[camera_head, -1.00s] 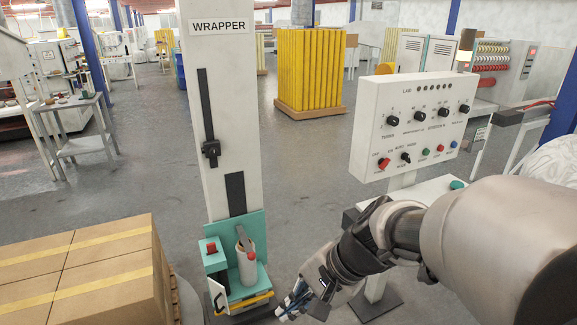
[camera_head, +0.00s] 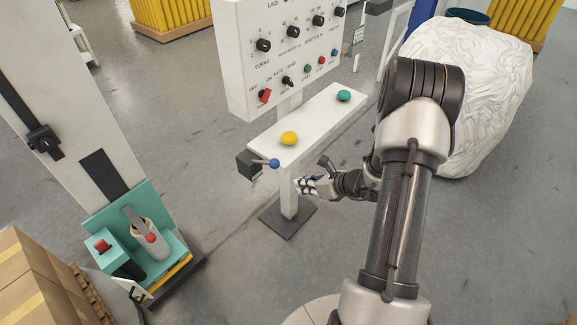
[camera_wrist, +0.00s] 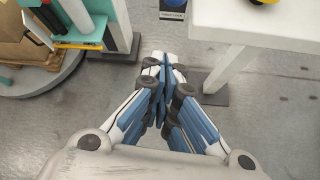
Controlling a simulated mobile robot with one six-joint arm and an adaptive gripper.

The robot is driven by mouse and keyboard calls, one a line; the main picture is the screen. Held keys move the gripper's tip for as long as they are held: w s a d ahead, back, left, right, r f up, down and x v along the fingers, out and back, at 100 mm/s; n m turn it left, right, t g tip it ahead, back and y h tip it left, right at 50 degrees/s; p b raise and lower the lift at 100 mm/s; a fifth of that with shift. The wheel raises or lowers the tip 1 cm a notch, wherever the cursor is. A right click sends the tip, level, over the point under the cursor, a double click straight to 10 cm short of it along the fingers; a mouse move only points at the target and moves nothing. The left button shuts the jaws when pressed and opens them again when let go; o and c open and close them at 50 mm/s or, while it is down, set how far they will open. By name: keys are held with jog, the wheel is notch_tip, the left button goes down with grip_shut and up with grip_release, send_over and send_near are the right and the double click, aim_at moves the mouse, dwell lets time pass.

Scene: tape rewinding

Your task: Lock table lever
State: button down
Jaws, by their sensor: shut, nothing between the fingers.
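The table lever (camera_head: 266,162) is a short rod with a blue ball knob, coming out of a black box (camera_head: 249,165) at the left end of the white panel table (camera_head: 310,122). In the wrist view a label reading table lock (camera_wrist: 172,15) and part of a blue ball (camera_wrist: 176,3) show at the top edge. My gripper (camera_head: 303,186) is right of and below the knob in the head view, apart from it. In the wrist view my gripper (camera_wrist: 166,68) has its fingers together and empty, below the label.
A yellow button (camera_head: 289,138) and a green button (camera_head: 344,96) sit on the table. The white control panel (camera_head: 290,55) stands behind it. The wrapper column (camera_head: 75,120) with its teal carriage (camera_head: 120,218) stands left. A white wrapped load (camera_head: 470,90) is at right. Floor between is clear.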

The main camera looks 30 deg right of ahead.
jog(key=shift+f, duration=0.1)
dwell(0.3)
jog(key=w+a+f+b, duration=0.2)
jog(key=w+a+b, duration=0.1)
jog(key=w, duration=0.5)
jog(key=shift+w+f, duration=0.15)
jog(key=shift+w, duration=0.15)
jog(key=shift+p, duration=0.3)
